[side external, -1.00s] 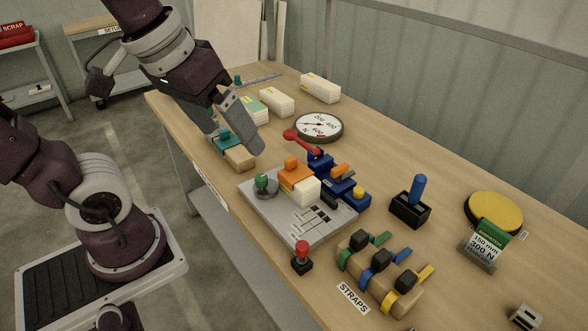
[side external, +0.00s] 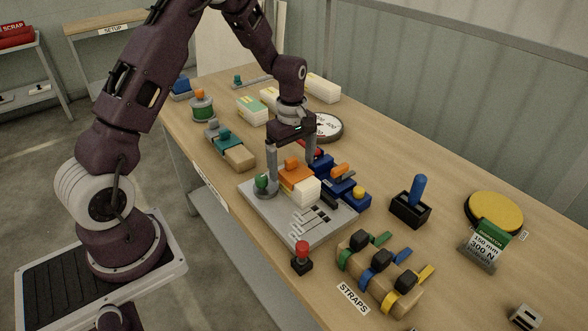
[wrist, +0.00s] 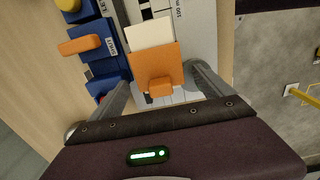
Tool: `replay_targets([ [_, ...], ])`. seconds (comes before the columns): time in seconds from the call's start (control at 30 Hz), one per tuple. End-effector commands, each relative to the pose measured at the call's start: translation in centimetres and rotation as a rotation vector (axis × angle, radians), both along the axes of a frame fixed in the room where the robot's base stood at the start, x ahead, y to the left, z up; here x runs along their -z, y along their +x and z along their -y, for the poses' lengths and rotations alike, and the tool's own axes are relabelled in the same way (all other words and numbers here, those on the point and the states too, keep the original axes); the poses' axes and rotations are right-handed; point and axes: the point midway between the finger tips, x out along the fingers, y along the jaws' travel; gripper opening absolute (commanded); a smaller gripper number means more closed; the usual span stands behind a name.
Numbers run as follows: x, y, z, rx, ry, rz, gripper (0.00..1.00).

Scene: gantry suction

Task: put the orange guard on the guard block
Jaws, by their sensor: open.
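The orange guard (side external: 299,179), a plate with a raised orange knob, sits on a white block (side external: 308,193) on the grey fixture plate (side external: 262,214). In the wrist view the guard (wrist: 155,62) lies between my fingers, with the white block (wrist: 150,33) sticking out beyond it. My gripper (side external: 291,168) points down over the guard, open, one finger on each side. I see no clear grip contact. No label marks the guard block, so I cannot tell which block it is.
A green knob (side external: 262,181) stands beside the left finger. Blue clamps (side external: 340,185) with an orange handle are close on the right. A red-topped post (side external: 302,252) and the strap holder (side external: 370,276) are in front. A round gauge (side external: 329,126) is behind.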

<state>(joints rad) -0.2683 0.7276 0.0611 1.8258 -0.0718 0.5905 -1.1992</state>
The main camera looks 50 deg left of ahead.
Motion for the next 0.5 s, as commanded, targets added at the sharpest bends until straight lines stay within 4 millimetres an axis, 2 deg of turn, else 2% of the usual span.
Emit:
replay_targets([
  [0.23,0.41,0.00,0.05,0.001,0.000,0.001,0.91],
  [0.27,0.41,-0.01,0.05,0.002,0.000,0.001,0.87],
  [0.5,0.39,-0.01,0.06,0.002,0.000,0.001,0.40],
])
